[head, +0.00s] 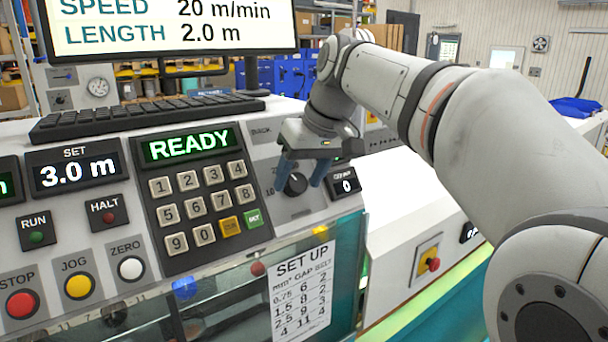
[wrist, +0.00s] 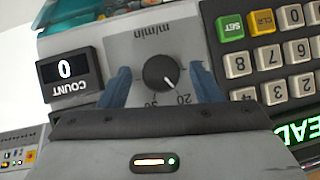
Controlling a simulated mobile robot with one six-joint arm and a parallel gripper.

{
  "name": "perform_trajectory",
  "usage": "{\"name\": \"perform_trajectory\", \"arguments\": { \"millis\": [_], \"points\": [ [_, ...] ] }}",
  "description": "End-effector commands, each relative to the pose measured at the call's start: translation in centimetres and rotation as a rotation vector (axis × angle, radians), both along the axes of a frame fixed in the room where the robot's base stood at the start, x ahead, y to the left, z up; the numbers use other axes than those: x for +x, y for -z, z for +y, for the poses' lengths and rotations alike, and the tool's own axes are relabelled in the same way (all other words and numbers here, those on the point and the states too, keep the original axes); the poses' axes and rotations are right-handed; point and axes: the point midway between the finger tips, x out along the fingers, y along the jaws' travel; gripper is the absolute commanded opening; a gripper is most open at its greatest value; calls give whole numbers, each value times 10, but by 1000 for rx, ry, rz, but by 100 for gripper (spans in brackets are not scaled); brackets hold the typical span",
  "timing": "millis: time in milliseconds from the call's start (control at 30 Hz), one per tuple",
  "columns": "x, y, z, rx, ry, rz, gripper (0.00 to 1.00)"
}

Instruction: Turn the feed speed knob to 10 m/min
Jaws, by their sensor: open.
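The feed speed knob (head: 296,184) is a round black dial on the grey machine panel, right of the keypad. In the wrist view the knob (wrist: 158,70) appears upside down, with its white pointer mark toward the printed 20; a 30 and m/min are also legible. The monitor (head: 172,25) reads SPEED 20 m/min. My gripper (head: 302,178) is open at the knob, its blue fingers on either side of it. In the wrist view the gripper (wrist: 162,76) shows gaps between both fingers and the knob. In the head view a 10 is printed left of the knob.
The keypad (head: 200,200) and the READY display (head: 187,146) are close on the left. A count display (head: 345,186) reading 0 sits just right of the knob. STOP (head: 21,304), JOG (head: 79,286) and ZERO (head: 131,268) buttons are at the lower left. A set-up sheet (head: 301,290) hangs below.

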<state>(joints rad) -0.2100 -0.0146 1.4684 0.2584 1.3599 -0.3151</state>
Motion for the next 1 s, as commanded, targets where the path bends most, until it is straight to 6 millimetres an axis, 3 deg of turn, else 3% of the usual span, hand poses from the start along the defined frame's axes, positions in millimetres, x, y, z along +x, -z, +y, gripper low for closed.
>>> {"name": "perform_trajectory", "arguments": {
  "millis": [567,600,1000],
  "points": [
    [0,0,-1,0,1,-1,15],
    [0,0,-8,0,5,0,14],
    [0,0,0,-65,-52,-46,14]
  ]
}}
